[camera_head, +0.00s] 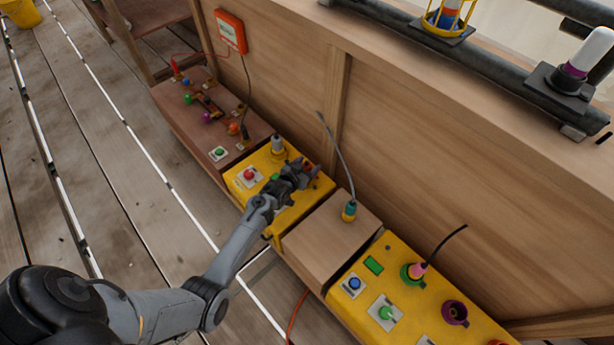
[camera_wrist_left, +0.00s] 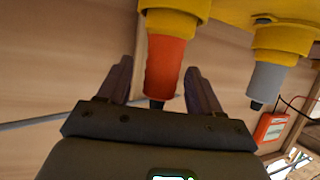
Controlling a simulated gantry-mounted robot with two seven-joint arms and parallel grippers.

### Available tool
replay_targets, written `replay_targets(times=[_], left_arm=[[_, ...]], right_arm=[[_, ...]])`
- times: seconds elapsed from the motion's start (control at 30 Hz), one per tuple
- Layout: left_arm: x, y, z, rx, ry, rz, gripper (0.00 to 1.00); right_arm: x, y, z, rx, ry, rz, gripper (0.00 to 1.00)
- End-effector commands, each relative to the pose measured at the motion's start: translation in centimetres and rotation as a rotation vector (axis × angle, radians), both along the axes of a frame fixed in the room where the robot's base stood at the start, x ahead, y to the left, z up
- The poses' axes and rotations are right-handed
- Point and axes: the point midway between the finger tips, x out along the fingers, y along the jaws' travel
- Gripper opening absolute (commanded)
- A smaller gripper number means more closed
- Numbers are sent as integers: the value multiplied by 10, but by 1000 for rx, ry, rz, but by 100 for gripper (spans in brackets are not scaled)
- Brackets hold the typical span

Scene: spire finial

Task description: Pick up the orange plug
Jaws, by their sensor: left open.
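The orange plug (camera_wrist_left: 163,68) sits in a yellow socket (camera_wrist_left: 172,25) in the left wrist view, with its dark tip pointing toward my gripper's palm. My left gripper (camera_head: 307,171) is over the yellow box (camera_head: 285,215). Its jaws are open, with one finger on each side of the orange plug. A gap shows on the left side; whether the right finger touches it I cannot tell. In the head view the gripper mostly hides the orange plug. My right gripper is not in view.
A grey plug (camera_wrist_left: 265,82) stands in a neighbouring yellow socket. The yellow box carries a red button (camera_head: 249,174). A wooden box (camera_head: 330,232) with a cabled teal plug (camera_head: 349,211) stands beside it. A wooden wall (camera_head: 420,150) rises close behind.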

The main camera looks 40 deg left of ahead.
Motion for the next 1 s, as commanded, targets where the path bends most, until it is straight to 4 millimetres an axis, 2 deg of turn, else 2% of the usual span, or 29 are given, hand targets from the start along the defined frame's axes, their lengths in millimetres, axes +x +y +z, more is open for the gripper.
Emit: replay_targets(times=[0.17, 0.5, 0.6, 1.0], left_arm=[[0, 0, 1, 0, 0, 0, 65], [0, 0, 0, 0, 0, 0, 13], [0, 0, 0, 0, 0, 0, 0], [0, 0, 6, 1, -1, 0, 0]], right_arm=[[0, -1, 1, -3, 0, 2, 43], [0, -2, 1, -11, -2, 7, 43], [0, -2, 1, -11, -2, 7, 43], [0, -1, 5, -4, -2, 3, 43]])
